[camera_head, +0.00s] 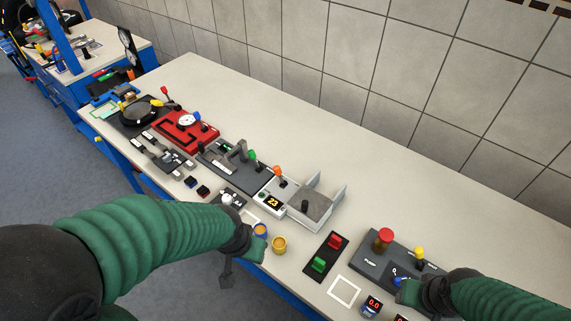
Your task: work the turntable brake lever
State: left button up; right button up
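The turntable (138,112) is a dark round disc on a black base, far off at the left end of the bench. Levers with a yellow knob (156,102) and a red knob (164,90) stand at its right edge; I cannot tell which is the brake lever. My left gripper (245,256) is at the bench's front edge, well short of the turntable, beside an orange-topped cup. My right gripper (404,291) is low at the right, by a grey button panel. Both grippers are too small and partly hidden to show if they are open.
A red panel with a gauge (187,121), a grey lever fixture (235,160) and a box with a display (272,200) line the bench between my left gripper and the turntable. The rear bench strip (330,140) is clear.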

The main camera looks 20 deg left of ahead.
aim_at(163, 90)
jog(key=j+u, duration=0.1)
jog(key=u, duration=0.35)
jog(key=j+u, duration=0.1)
jog(key=u, duration=0.8)
jog(key=i+j+u, duration=0.3)
jog(key=i+j, duration=0.15)
jog(key=i+j+u, duration=0.35)
jog(key=i, duration=0.2)
jog(key=i+j, duration=0.15)
jog(key=i, duration=0.4)
jog(key=i+j, duration=0.1)
jog(key=i, duration=0.4)
jog(key=i+j, duration=0.15)
jog(key=i, duration=0.4)
jog(key=i+z, duration=0.15)
jog(key=z, duration=0.25)
jog(key=i+j+z, duration=0.1)
jog(key=z, duration=0.3)
jog(key=i+j+z, duration=0.1)
jog(key=i+z, duration=0.15)
jog(key=z, duration=0.15)
jog(key=i+j+z, duration=0.1)
jog(key=z, duration=0.35)
jog(key=i+j+z, duration=0.1)
jog(key=j+z, duration=0.3)
jog(key=l, duration=0.1)
